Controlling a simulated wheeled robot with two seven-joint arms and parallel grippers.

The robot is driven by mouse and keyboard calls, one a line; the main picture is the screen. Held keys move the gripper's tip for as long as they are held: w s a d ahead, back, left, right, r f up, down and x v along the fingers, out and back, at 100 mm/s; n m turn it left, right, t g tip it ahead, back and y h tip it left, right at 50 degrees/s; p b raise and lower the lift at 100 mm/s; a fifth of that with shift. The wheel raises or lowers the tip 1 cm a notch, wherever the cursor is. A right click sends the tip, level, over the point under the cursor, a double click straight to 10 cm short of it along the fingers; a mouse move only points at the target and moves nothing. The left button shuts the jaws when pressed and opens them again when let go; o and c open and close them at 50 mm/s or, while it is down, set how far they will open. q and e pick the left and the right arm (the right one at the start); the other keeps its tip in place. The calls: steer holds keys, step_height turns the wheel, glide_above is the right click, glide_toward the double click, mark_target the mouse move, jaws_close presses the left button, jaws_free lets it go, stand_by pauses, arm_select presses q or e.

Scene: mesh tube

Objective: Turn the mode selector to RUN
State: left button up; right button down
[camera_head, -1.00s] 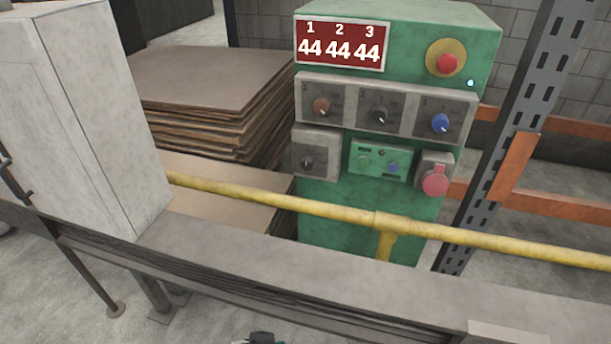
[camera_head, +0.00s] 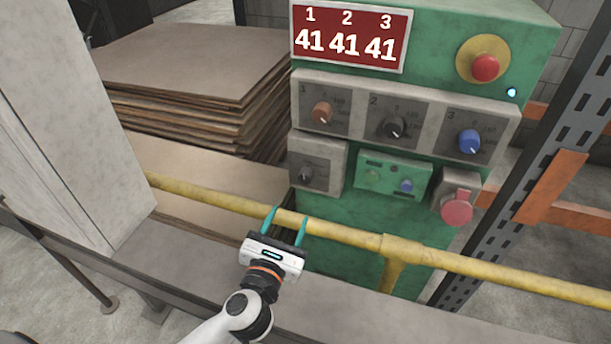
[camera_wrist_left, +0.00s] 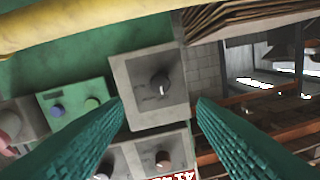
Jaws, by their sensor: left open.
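A black knob (camera_head: 305,174) on a small grey box (camera_head: 330,160) sits at the lower left of the green machine's controls; I take it for the mode selector. Any lettering around it is too small to read. My left gripper (camera_head: 286,217) is open and empty, below and in front of this knob, its teal fingertips overlapping the yellow rail in the head view. In the left wrist view, which looks upside down, the knob (camera_wrist_left: 160,84) lies between the two open fingers (camera_wrist_left: 160,102), beyond their tips. My right gripper is not in view.
A yellow rail (camera_head: 345,236) crosses in front of the machine. Above the knob is a panel of three dials (camera_head: 395,128); a red emergency button (camera_head: 486,67) and a red round plug (camera_head: 456,211) are at right. Stacked boards (camera_head: 190,70) stand left.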

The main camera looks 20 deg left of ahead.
arm_select(q)
glide_toward(304, 179)
steer(key=w, duration=0.6)
steer(key=shift+w, duration=0.55)
steer(key=shift+w+f, duration=0.1)
steer(key=shift+w, duration=0.35)
steer(key=c, duration=1)
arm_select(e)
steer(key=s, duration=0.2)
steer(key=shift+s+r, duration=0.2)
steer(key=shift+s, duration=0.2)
arm_select(q)
steer(key=shift+p, duration=0.35)
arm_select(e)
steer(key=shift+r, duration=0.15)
